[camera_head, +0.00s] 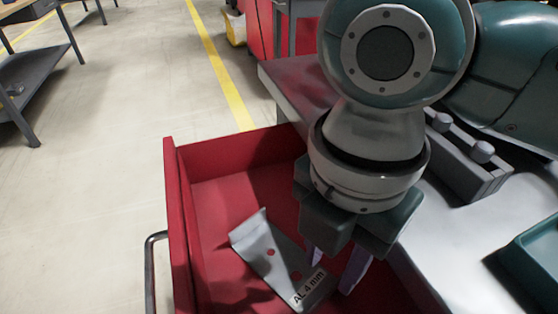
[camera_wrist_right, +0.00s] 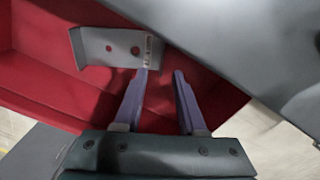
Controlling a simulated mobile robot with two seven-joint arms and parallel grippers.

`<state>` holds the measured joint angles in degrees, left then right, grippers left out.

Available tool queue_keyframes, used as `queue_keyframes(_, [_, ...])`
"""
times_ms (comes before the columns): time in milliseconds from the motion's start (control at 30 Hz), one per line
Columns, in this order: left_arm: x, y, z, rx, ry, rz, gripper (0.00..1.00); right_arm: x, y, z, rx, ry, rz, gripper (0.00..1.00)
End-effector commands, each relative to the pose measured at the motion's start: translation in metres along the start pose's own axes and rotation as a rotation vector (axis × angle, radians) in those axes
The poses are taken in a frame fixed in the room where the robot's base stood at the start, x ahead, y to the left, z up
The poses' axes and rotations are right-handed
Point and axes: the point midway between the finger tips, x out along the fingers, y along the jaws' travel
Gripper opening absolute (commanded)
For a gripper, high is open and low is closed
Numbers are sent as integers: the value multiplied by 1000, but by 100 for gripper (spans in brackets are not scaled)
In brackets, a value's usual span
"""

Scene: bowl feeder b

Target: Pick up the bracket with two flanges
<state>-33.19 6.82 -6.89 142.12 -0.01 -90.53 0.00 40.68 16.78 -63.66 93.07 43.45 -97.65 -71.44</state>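The bracket (camera_head: 272,258) is a grey metal piece with bent flanges, two holes and a label reading "AL 4 mm". It lies inside the open red drawer (camera_head: 172,220). My right gripper (camera_head: 333,270) is over the drawer, just right of the bracket's labelled end, with its fingers apart. In the right wrist view the bracket (camera_wrist_right: 108,47) lies beyond the fingertips of the gripper (camera_wrist_right: 162,73). The left fingertip overlaps the bracket's labelled end in that view; I cannot tell whether they touch. Nothing is between the fingers. My left gripper is not in view.
The drawer's red walls surround the bracket, with a handle (camera_head: 150,270) on the outer left. A grey worktop (camera_head: 460,240) lies to the right, carrying a block with knobs (camera_head: 465,160) and a green tray (camera_head: 535,260). Open floor lies to the left.

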Motion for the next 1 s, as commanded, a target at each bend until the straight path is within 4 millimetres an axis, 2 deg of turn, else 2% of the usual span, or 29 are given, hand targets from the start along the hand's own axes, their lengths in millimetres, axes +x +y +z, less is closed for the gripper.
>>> queue_keyframes(33, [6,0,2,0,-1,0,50,11,0,0,1,0,-2,40])
queue_keyframes(233, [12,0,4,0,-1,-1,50,28,-2,1,1,0,-1,40])
queue_keyframes(467, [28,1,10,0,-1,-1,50,65,-4,3,1,0,0,40])
queue_keyframes(733, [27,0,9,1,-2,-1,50,67,-4,4,1,-1,2,40])
queue_keyframes(1000, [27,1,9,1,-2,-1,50,67,-4,4,1,-1,2,10])
